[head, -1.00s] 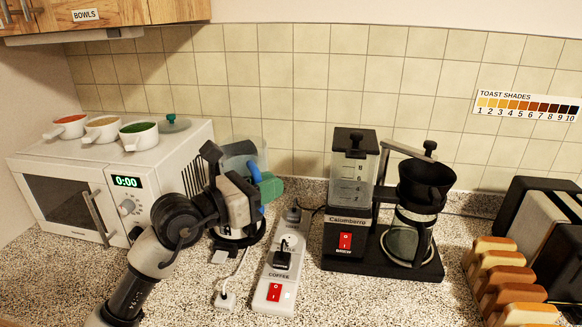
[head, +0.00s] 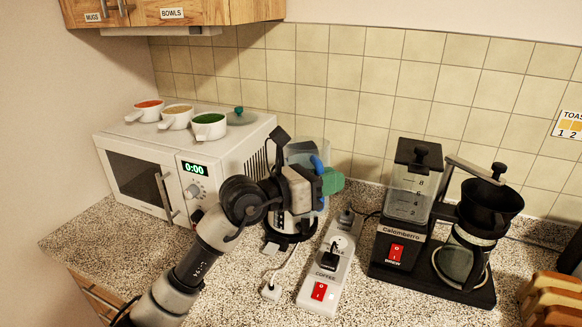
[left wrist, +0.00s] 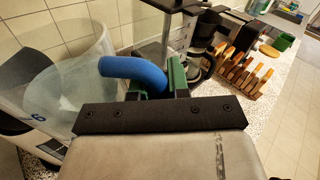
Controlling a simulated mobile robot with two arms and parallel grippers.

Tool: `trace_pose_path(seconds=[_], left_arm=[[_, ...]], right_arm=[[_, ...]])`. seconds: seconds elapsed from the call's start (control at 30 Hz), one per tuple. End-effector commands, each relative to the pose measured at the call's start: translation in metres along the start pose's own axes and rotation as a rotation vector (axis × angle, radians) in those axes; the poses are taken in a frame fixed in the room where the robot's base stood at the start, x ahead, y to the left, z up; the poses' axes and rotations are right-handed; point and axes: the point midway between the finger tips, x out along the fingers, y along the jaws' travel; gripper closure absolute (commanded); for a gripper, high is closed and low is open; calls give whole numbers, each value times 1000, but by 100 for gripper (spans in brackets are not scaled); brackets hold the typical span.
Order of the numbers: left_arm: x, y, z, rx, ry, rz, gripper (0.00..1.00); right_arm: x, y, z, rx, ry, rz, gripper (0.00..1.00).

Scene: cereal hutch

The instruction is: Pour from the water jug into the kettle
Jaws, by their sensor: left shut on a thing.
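The water jug (head: 312,153) is clear, with a blue handle, and is held up at the back of the counter just right of the microwave. In the left wrist view the clear jug (left wrist: 88,75) fills the left side and looks tilted. My left gripper (head: 325,178), with green fingers, is shut on the blue handle; it also shows in the left wrist view (left wrist: 158,85). What seems to be the kettle (head: 292,237) stands below and behind my gripper, mostly hidden; its dark base shows. I cannot tell whether water is flowing. My right gripper is out of view.
The microwave (head: 140,180) stands left, with bowls (head: 208,125) and a teal-knobbed lid (head: 240,117) on top. A power strip (head: 328,262) lies right of the kettle, with a coffee maker (head: 392,248) beyond. Bread slices (head: 553,300) are at the far right.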

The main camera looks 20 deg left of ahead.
Motion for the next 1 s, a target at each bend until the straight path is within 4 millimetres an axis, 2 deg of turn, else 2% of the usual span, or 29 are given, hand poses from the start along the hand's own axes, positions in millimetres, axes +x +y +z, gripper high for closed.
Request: trace_pose_path(seconds=[0.03,0.6,1.0], left_arm=[[0,0,6,-9,-4,0,100],[2,13,20,-179,29,0,100],[3,16,37,-237,41,1,100]], right_arm=[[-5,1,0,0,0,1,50],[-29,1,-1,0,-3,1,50],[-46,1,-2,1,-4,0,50]])
